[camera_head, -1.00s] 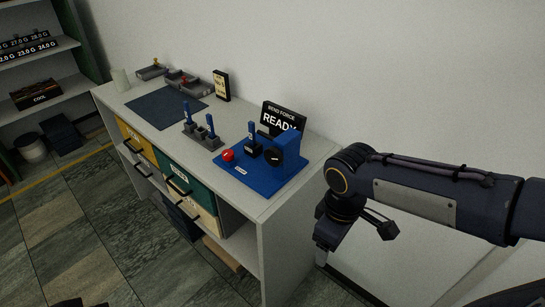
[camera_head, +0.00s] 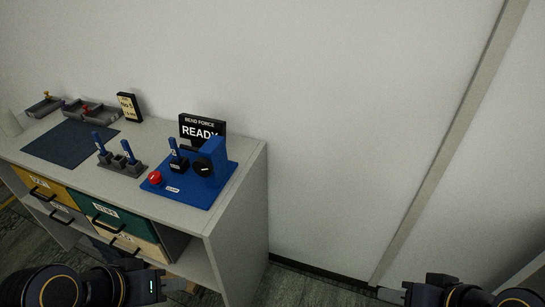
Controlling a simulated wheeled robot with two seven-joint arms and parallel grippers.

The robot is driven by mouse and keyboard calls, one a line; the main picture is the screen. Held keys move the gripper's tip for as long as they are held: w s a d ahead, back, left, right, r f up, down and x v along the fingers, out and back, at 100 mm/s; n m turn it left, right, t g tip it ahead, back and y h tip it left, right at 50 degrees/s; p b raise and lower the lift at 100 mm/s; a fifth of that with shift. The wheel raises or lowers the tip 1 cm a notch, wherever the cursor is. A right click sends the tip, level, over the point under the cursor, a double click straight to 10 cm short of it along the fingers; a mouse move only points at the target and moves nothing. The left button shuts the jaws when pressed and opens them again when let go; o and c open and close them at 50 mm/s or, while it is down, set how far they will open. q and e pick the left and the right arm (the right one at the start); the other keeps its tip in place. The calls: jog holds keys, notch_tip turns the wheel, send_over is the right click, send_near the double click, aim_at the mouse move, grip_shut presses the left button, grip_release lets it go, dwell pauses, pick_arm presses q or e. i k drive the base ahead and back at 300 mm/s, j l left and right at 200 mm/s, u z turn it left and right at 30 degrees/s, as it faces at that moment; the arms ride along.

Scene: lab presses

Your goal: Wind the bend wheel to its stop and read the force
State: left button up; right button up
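The bend press stands on a blue base plate (camera_head: 190,193) near the right end of the cabinet top. Its black wheel (camera_head: 203,170) faces front on a blue upright (camera_head: 217,153). A blue tagged piece (camera_head: 174,147) stands upright in a black holder (camera_head: 179,166) left of the wheel. A red knob (camera_head: 155,178) sits at the plate's left edge. The display (camera_head: 201,131) behind reads "BEND FORCE READY", partly covered by the upright. My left gripper (camera_head: 176,284) is low in front of the cabinet. My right gripper (camera_head: 391,295) is at the bottom edge, right of the cabinet. Neither touches the press; their finger gaps are unclear.
A grey rack (camera_head: 122,165) holds two blue tagged pieces. A dark mat (camera_head: 70,143), grey trays (camera_head: 90,113) and a small sign (camera_head: 129,107) lie further left. Drawers (camera_head: 110,222) with black handles face front. A wall stands behind; the floor right of the cabinet looks clear.

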aim_at(202, 166)
jog(key=j+z, duration=1.35)
jog(key=k+j+z, duration=0.15)
jog(key=j+z, duration=0.3)
jog(key=k+j, duration=0.25)
jog(key=j, duration=0.25)
jog(key=k+j+z, duration=0.1)
jog(key=k+j, duration=0.15)
jog(key=j, duration=0.25)
jog(key=k+j+z, duration=0.1)
jog(key=k+j, duration=0.2)
jog(key=j, duration=0.2)
jog(key=k+j, duration=0.25)
jog(key=j, duration=0.2)
